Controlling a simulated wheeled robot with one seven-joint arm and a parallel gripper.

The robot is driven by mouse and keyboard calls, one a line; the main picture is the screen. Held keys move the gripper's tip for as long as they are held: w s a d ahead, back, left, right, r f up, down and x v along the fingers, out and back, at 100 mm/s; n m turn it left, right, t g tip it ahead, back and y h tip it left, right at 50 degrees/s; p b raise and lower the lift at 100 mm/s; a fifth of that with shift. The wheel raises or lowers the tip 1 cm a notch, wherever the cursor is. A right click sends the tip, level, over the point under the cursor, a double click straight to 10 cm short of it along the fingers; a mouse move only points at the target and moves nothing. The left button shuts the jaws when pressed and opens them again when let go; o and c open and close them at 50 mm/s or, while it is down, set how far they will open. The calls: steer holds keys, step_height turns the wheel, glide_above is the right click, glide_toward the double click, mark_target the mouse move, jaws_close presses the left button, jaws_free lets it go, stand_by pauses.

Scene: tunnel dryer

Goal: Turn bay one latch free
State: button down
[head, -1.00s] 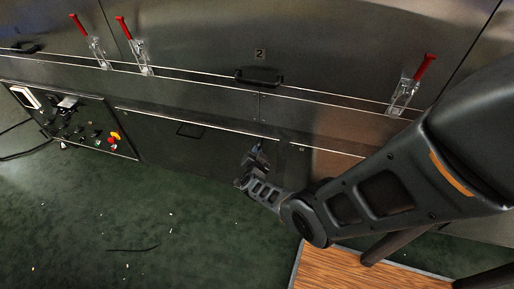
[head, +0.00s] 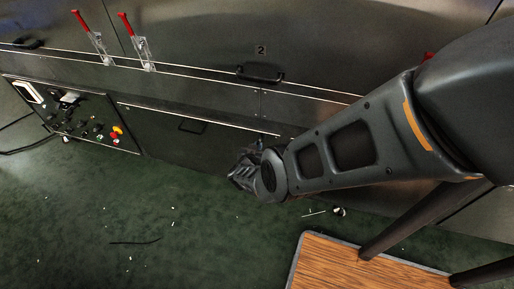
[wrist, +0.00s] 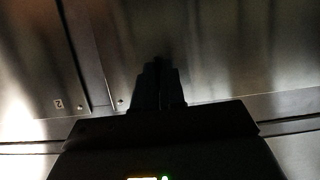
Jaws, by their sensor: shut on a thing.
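Red-handled latches stand on the steel dryer wall. One (head: 103,52) is at the left and a second (head: 146,54) stands just right of it across a panel seam. Both handles point up. Of a third, only the red tip (head: 428,56) shows beside my arm at the right. No bay one label is readable. My gripper (head: 252,152) is low in front of the wall, apart from these latches, with its fingertips mostly hidden. In the wrist view its dark fingers (wrist: 157,80) are together; what they hold cannot be made out.
A plate marked 2 (head: 261,50) is above a black handle (head: 260,75). A control panel (head: 80,118) with a red knob is at the left. The green floor (head: 110,205) is mostly open.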

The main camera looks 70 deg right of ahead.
steer(key=shift+d+r, duration=0.25)
steer(key=shift+d, duration=0.05)
steer(key=c, duration=1.4)
jaws_free()
steer(key=shift+o, duration=0.9)
steer(key=shift+f, duration=0.1)
steer(key=shift+a, duration=0.1)
steer(key=p+v, duration=0.5)
steer(key=v, duration=0.2)
steer(key=shift+a, duration=0.35)
